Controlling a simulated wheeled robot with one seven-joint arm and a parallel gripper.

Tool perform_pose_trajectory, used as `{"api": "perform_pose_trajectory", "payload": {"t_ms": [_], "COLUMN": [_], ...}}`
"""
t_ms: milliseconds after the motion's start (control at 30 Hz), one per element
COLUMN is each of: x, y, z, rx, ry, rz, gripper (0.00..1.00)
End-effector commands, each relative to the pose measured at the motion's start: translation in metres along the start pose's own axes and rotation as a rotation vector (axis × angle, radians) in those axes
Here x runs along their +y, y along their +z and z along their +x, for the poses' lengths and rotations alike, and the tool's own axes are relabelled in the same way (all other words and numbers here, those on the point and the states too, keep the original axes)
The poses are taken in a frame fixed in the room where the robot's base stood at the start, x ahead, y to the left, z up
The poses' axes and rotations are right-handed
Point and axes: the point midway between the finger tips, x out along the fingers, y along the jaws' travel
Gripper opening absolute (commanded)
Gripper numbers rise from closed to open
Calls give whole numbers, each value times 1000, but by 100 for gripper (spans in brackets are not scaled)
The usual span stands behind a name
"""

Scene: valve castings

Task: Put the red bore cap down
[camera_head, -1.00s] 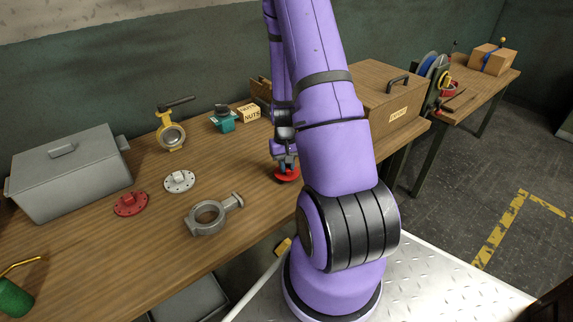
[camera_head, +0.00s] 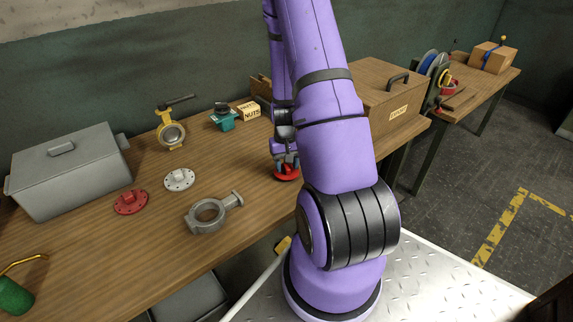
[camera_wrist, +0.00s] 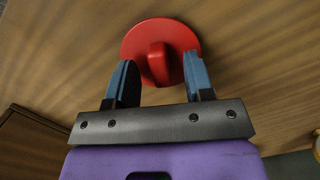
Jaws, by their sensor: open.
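The red bore cap (camera_wrist: 137,40) is a round disc with a raised grip block on top. It lies on the wooden bench (camera_wrist: 60,60) in the wrist view. In the head view the cap (camera_head: 287,175) shows just left of my arm. My gripper (camera_wrist: 158,75) is open, with one blue-grey finger on each side of the cap's grip block and gaps between them. In the head view my gripper (camera_head: 285,161) is right above the cap and partly hides it.
Another red flanged part (camera_head: 130,202), a pale flanged disc (camera_head: 179,180) and a grey valve body (camera_head: 212,212) lie to the left. A yellow valve (camera_head: 171,134), teal valve (camera_head: 223,118) and nuts box (camera_head: 248,111) stand behind. A grey lidded bin (camera_head: 70,175) stands far left.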

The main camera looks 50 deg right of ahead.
Motion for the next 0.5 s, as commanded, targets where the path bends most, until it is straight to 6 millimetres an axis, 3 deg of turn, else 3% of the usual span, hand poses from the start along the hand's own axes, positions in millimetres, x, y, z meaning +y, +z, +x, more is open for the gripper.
{"api": "perform_pose_trajectory", "payload": {"t_ms": [167, 500], "x": [0, 0], "y": [-1, -1], "z": [-17, -75], "rx": [4, 4], "ry": [0, 0], "rz": [-1, -1], "gripper": [48, 48]}}
